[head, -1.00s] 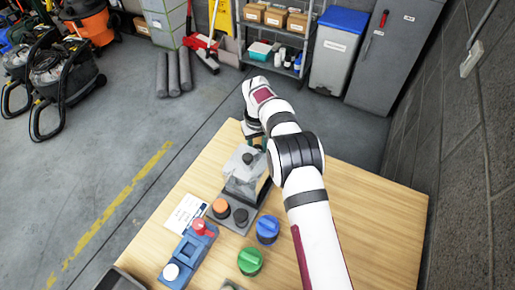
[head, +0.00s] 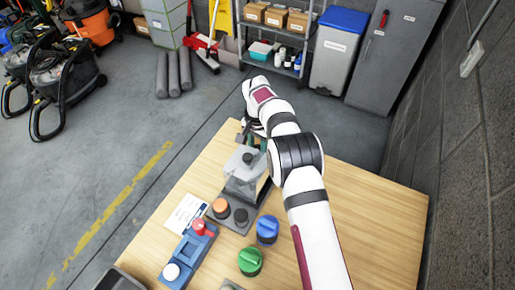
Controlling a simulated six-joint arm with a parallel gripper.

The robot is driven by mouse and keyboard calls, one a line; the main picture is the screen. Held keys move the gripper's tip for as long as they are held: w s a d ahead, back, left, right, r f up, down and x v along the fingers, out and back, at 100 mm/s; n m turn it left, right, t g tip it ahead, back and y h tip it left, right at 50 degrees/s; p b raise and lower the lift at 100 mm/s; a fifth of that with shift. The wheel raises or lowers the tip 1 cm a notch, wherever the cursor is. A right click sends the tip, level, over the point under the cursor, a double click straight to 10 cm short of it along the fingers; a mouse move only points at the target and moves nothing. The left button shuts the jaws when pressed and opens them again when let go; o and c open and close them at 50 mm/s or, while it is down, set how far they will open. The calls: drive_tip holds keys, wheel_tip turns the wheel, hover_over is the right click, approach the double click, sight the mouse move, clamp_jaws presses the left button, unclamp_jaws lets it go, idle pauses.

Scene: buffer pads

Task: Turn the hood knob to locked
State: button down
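A clear, box-like hood (head: 240,183) stands on a dark grey base (head: 243,216) on the wooden table. A small dark knob (head: 248,158) sits on top of the hood. Its marking is too small to read, so I cannot tell its setting. My gripper (head: 246,136) is at the far side of the hood, just beyond the knob and close to it. I see no clear contact. The fingers are small and partly hidden behind my wrist, so their opening is unclear.
On the base in front of the hood are an orange knob (head: 221,207) and a black knob (head: 241,216). A blue knob (head: 267,231), a green knob (head: 250,261) and a blue fixture (head: 187,258) with a red handle stand nearer. The table's right side (head: 375,220) is clear.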

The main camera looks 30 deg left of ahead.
sight(258, 148)
drive_tip(key=shift+m, duration=1.9)
drive_tip(key=c, duration=0.5)
unclamp_jaws()
drive_tip(key=shift+r, duration=0.1)
wheel_tip(258, 148, up, 16)
drive_tip(key=shift+f, duration=0.2)
